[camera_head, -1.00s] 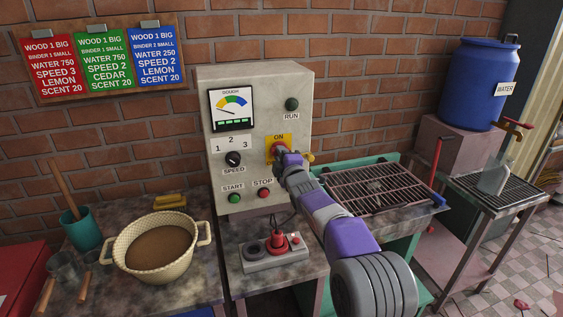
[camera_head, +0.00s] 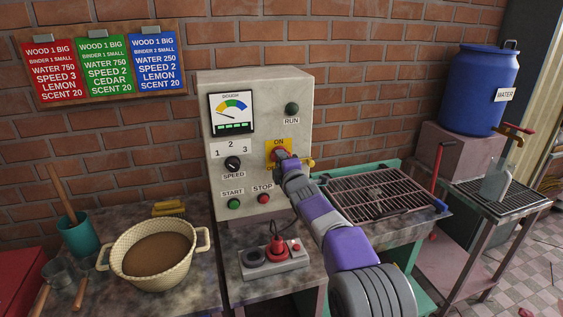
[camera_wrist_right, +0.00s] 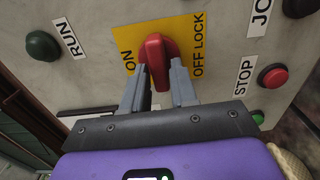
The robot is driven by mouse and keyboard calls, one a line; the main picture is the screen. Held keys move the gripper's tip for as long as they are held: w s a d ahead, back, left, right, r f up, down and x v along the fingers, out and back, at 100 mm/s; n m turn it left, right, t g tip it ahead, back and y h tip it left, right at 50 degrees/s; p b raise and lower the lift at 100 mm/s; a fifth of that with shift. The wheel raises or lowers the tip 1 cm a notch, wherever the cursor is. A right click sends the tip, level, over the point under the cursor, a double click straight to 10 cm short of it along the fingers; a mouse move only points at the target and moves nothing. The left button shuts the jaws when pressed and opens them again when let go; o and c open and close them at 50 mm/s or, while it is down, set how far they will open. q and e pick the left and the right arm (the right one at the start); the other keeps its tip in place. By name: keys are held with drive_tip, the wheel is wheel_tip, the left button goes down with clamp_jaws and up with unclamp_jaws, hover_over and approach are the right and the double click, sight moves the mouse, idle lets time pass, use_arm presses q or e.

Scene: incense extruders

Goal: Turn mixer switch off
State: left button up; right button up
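The red mixer switch (camera_head: 280,154) sits on a yellow plate (camera_head: 271,146) on the front of the grey control box (camera_head: 256,100). In the right wrist view the red switch knob (camera_wrist_right: 157,52) stands between the labels ON, at left, and OFF LOCK, at right. My right gripper (camera_wrist_right: 160,75) has one finger on each side of the knob and appears closed against it. In the head view my right gripper (camera_head: 287,162) reaches the switch and partly covers it and its plate. My left gripper is not in view.
The box also has a RUN button (camera_head: 292,109), speed dial (camera_head: 232,163), green START (camera_head: 234,203) and red STOP (camera_head: 264,199) buttons. Below are a pot of brown mix (camera_head: 156,256) and a small red-knobbed control unit (camera_head: 275,257). A wire rack (camera_head: 380,193) lies at right.

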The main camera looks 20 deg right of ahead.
drive_tip(key=shift+o, duration=1.3)
drive_tip(key=s, duration=0.7)
drive_tip(key=shift+s+d+b, duration=0.15)
drive_tip(key=shift+s+b, duration=0.15)
drive_tip(key=shift+b, duration=0.05)
